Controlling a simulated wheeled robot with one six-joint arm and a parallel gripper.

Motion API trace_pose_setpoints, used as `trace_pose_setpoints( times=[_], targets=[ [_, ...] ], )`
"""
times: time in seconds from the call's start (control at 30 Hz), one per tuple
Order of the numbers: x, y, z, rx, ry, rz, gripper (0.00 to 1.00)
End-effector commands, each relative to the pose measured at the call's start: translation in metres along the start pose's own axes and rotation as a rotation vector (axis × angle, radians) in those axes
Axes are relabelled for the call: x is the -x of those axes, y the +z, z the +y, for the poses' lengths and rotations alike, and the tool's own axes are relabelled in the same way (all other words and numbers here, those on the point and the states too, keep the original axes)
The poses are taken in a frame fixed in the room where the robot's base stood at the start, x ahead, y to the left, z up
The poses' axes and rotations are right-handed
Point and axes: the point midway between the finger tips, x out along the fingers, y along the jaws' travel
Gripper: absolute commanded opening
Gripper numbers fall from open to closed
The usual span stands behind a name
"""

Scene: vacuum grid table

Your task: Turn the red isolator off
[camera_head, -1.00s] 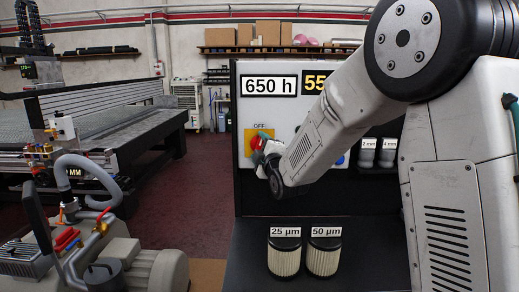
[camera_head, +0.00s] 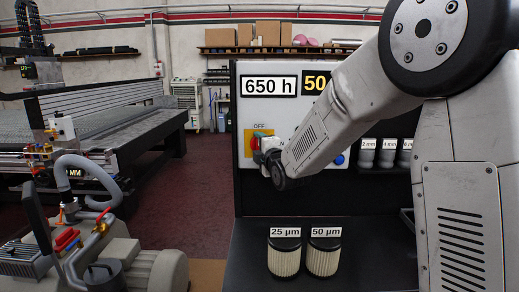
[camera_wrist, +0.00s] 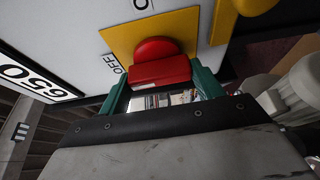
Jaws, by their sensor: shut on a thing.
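The red isolator (camera_head: 256,143) is a round knob with a bar handle on a yellow plate (camera_head: 268,133) at the left of the white panel. An OFF label sits above it in the head view. In the wrist view my gripper (camera_wrist: 162,80) has its teal fingers on either side of the red isolator handle (camera_wrist: 160,71) and is shut on it. The yellow plate (camera_wrist: 120,40) and the OFF label (camera_wrist: 112,63) show beside the knob. In the head view my gripper (camera_head: 262,146) is partly hidden by my wrist.
Two filters, labelled 25 µm (camera_head: 284,258) and 50 µm (camera_head: 323,258), stand on the black shelf (camera_head: 255,265) below the panel. A blue button (camera_head: 339,160) shows right of my arm. A grey pump (camera_head: 130,262) stands at lower left. A yellow part (camera_wrist: 253,5) is close by in the wrist view.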

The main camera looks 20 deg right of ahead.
Motion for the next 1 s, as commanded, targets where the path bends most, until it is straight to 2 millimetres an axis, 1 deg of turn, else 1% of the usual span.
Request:
trace_pose_setpoints(
  times=[0.1,0.13,0.17,0.2,0.47,0.57,0.67,0.9,1.0],
  targets=[
    [0.000,-0.001,-0.001,0.002,-0.002,0.002,0.43],
    [0.000,-0.001,-0.001,0.002,-0.002,0.002,0.68],
    [0.000,-0.001,-0.001,0.002,-0.002,0.002,0.77],
    [0.000,-0.001,-0.001,0.002,-0.002,0.002,0.87],
    [0.000,0.000,0.000,0.001,-0.001,0.001,0.87],
    [0.005,0.000,0.000,0.000,0.000,0.001,0.87],
    [0.018,0.000,0.001,0.001,0.001,0.001,0.87],
    [0.060,-0.001,0.000,0.001,0.000,0.002,0.87],
    [0.071,-0.001,0.000,0.001,0.000,0.002,0.87]
  ],
)
